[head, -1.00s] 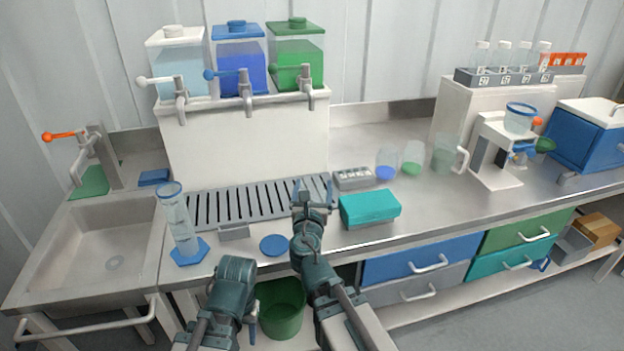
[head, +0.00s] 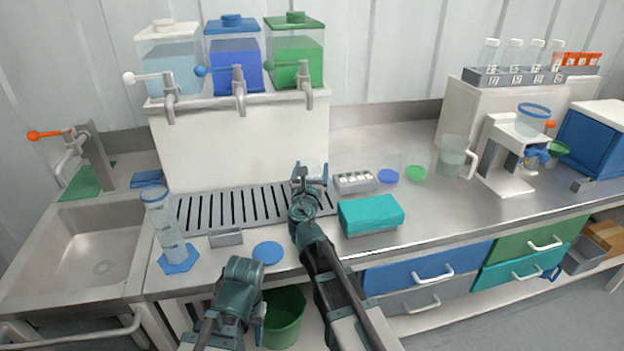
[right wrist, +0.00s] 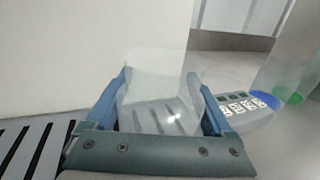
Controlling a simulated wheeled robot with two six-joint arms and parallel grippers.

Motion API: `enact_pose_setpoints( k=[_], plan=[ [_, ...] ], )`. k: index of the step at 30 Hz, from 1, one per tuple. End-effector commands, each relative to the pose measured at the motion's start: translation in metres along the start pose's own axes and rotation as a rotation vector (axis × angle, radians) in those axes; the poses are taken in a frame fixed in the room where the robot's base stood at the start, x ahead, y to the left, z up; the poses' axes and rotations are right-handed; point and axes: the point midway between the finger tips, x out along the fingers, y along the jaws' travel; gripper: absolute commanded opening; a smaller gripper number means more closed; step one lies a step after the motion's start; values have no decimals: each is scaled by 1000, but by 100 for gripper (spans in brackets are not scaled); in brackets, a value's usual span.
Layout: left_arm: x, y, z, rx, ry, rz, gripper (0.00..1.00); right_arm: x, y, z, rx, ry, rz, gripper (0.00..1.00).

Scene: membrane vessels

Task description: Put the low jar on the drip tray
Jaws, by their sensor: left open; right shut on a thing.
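The low jar, a clear empty-looking vessel, shows in the right wrist view (right wrist: 158,95) between the two blue fingers of my right gripper (right wrist: 160,105). In the head view my right gripper (head: 310,178) is shut on it at the right end of the slatted drip tray (head: 232,207). Slats show through the jar's lower part. Whether its base touches the tray I cannot tell. My left gripper (head: 263,308) is low in front of the counter, open, mostly hidden behind its own arm.
Behind the tray stands a white block (head: 240,147) carrying three dispensers with taps. A teal box (head: 370,213) and a grey labelled rack (head: 355,181) are right of my right gripper. A tall graduated cylinder (head: 165,230) and a blue disc (head: 267,253) are at the front left.

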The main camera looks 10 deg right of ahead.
Motion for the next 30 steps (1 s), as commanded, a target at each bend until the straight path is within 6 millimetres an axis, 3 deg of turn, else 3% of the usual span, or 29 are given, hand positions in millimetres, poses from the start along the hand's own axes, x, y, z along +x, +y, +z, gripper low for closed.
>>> enact_pose_setpoints(
  k=[1,4,17,18,20,30],
  plan=[
    [13,1,-1,0,0,0,51,0,0,-13,0,0,0,26],
    [24,2,-1,0,0,0,51,0,0,-24,0,0,1,26],
    [27,3,-2,0,0,0,51,0,0,-27,0,0,2,26],
    [27,3,-2,0,0,0,51,0,0,-28,0,0,2,89],
    [26,2,-2,0,0,0,51,0,0,-26,0,0,2,100],
    [20,2,-1,0,0,0,51,-1,0,-21,0,0,2,100]
  ],
)
